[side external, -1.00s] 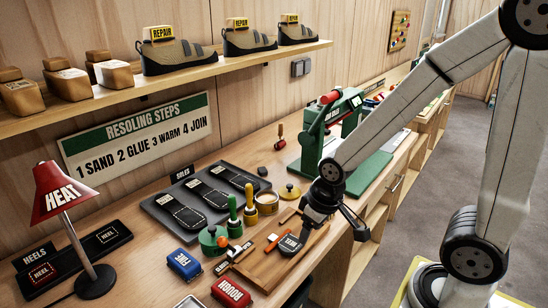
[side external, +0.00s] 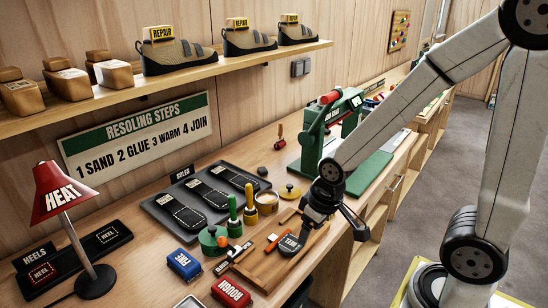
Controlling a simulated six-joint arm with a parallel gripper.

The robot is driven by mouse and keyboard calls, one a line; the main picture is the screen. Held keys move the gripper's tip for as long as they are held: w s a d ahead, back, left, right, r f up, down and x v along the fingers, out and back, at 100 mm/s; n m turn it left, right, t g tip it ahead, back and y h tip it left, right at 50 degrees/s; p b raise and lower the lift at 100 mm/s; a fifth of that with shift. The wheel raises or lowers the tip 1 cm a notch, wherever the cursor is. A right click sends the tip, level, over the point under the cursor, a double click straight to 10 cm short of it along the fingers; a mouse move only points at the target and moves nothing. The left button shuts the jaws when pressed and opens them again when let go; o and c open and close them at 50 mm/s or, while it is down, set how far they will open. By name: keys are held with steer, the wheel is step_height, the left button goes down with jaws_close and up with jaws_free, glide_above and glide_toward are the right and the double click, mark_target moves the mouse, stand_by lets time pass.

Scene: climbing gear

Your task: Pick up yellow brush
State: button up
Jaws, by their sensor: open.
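The yellow brush (side external: 250,207) stands upright on the bench, with a yellow handle and a dark lower end. My gripper (side external: 331,226) is open, to the right of the yellow brush and over the front edge of the bench, apart from the brush. Nothing shows between its fingers.
A wooden board (side external: 268,265) with a dark labelled piece (side external: 290,244) lies below and left of my gripper. Blue (side external: 184,265) and red (side external: 231,292) blocks lie at the front. A sole tray (side external: 158,207) is behind the brushes; a green press (side external: 312,150) stands farther back.

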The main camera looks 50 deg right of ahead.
steer(key=shift+w, duration=0.1)
step_height(320, 180, up, 3)
steer(key=m+g, duration=0.3)
steer(key=m, duration=0.6)
glide_above(249, 185)
steer(key=shift+f, duration=1.25)
steer(key=shift+f, duration=0.1)
steer(key=shift+f, duration=2.5)
